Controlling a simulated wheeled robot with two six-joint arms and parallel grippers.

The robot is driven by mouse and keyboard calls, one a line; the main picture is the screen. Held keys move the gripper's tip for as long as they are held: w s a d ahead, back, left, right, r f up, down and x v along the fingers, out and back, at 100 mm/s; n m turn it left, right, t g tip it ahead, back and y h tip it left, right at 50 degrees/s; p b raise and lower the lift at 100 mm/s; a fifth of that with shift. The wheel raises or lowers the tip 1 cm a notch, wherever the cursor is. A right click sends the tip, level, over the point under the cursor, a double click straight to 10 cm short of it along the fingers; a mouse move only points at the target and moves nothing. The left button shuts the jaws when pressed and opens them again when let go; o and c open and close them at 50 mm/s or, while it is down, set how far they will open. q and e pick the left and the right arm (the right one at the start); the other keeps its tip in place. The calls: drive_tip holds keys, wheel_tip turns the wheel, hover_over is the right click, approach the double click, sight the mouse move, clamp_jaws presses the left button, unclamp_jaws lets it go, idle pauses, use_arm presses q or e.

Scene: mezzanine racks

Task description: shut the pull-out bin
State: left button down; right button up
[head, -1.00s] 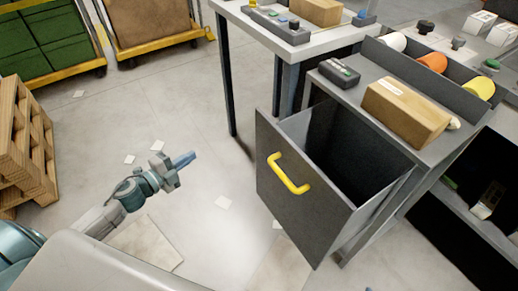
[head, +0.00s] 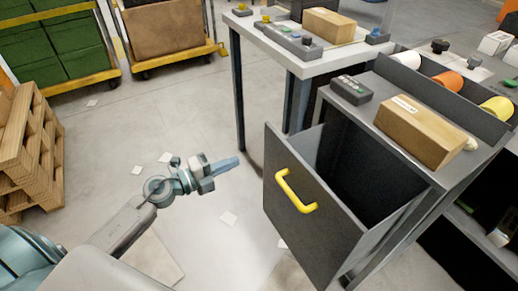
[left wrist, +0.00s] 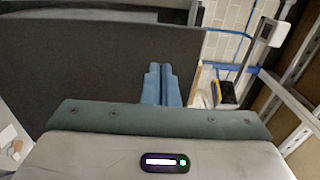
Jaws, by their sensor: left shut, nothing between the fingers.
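The pull-out bin (head: 300,220) is a dark grey drawer with a yellow bar handle (head: 296,191) on its front. It stands pulled out from the grey cabinet, and its dark inside shows from above. My left gripper (head: 236,163) is shut and empty, to the left of the bin front and apart from it. In the left wrist view the blue fingertips (left wrist: 162,84) show together in front of the dark bin panel (left wrist: 90,70). My right gripper is not in view.
A cardboard box (head: 420,130) and a dark control box (head: 352,88) lie on the cabinet top. A white table (head: 290,52) stands behind the bin. A wooden pallet stack (head: 30,150) stands at the left.

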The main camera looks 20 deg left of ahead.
sight(269, 148)
use_arm(q)
drive_tip(key=x, duration=0.7)
drive_tip(key=shift+w+d, duration=0.25)
drive_tip(key=shift+w, duration=0.05)
drive_tip(key=shift+x, duration=0.75)
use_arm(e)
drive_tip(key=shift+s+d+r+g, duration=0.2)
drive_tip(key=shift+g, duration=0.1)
use_arm(q)
drive_tip(key=shift+p, duration=0.3)
